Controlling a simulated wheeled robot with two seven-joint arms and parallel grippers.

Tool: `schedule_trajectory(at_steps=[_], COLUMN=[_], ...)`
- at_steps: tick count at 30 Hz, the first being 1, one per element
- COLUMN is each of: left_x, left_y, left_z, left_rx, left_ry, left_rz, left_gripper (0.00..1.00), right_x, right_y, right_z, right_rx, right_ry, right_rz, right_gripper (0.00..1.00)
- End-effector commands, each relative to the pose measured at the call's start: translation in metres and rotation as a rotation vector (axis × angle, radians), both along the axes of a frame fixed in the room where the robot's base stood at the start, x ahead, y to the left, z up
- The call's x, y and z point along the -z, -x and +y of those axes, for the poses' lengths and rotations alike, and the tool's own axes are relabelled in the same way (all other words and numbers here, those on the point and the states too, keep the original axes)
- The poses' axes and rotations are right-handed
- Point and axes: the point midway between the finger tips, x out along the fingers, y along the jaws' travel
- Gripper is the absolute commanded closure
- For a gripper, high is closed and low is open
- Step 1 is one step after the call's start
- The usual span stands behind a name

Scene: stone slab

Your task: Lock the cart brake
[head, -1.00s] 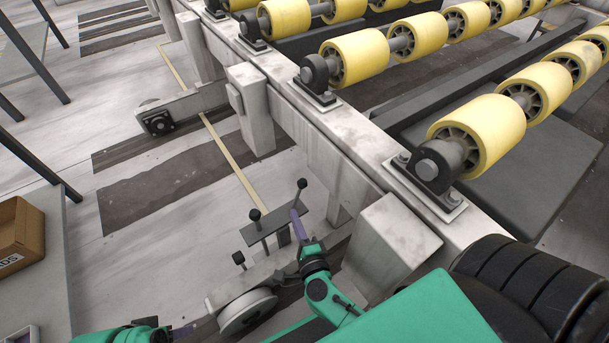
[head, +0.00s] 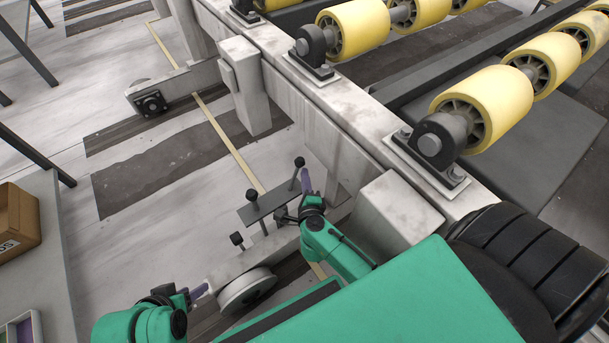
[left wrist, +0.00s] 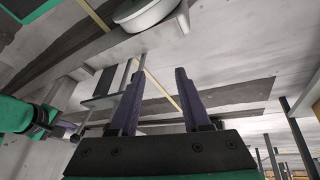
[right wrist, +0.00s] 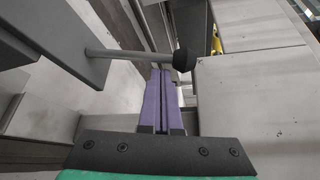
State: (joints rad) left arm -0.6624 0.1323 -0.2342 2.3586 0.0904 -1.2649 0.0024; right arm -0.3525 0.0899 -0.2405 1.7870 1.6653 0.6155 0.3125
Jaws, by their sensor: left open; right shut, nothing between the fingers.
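A grey plate (head: 268,204) with several thin levers ending in black knobs stands above a pale beam beside the conveyor. Its far-right knob (head: 299,162) is close to my right gripper (head: 305,182), which is shut and empty. In the right wrist view a grey rod with a black knob (right wrist: 184,60) crosses just ahead of the shut fingers (right wrist: 160,75); I cannot tell whether they touch. My left gripper (head: 200,290) is open and empty, left of a pale round wheel (head: 247,288). The left wrist view shows its spread fingers (left wrist: 157,80). Which lever is the brake is unclear.
A roller conveyor with yellow rollers (head: 488,108) and a pale frame rail (head: 345,120) fills the right. A pale block (head: 393,215) stands close to my right arm. A cardboard box (head: 18,222) sits on a table at left. The floor between is mostly clear.

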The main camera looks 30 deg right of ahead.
Motion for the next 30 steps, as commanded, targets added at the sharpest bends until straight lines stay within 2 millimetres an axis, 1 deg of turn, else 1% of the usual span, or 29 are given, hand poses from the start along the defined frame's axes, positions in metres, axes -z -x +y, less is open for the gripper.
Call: schedule_trajectory(at_steps=[2, 6, 16, 30], left_x=[0.004, 0.005, 0.005, 0.009], left_y=[-0.002, -0.005, -0.005, -0.009], left_z=[-0.004, -0.007, -0.007, -0.013], left_rx=[0.003, 0.005, 0.004, 0.004], left_ry=[0.013, 0.022, 0.023, 0.044], left_rz=[-0.020, -0.035, -0.036, -0.068], left_gripper=[0.53, 0.53, 0.53, 0.53], right_x=[0.002, 0.002, 0.002, -0.001], right_y=[-0.008, -0.013, -0.012, -0.011], right_z=[-0.003, -0.005, -0.005, 0.002], right_rx=[0.001, 0.001, 0.001, 0.000], right_ry=[0.001, 0.000, 0.005, 0.079], right_rz=[0.000, -0.001, 0.000, -0.011], right_gripper=[1.00, 1.00, 1.00, 1.00])
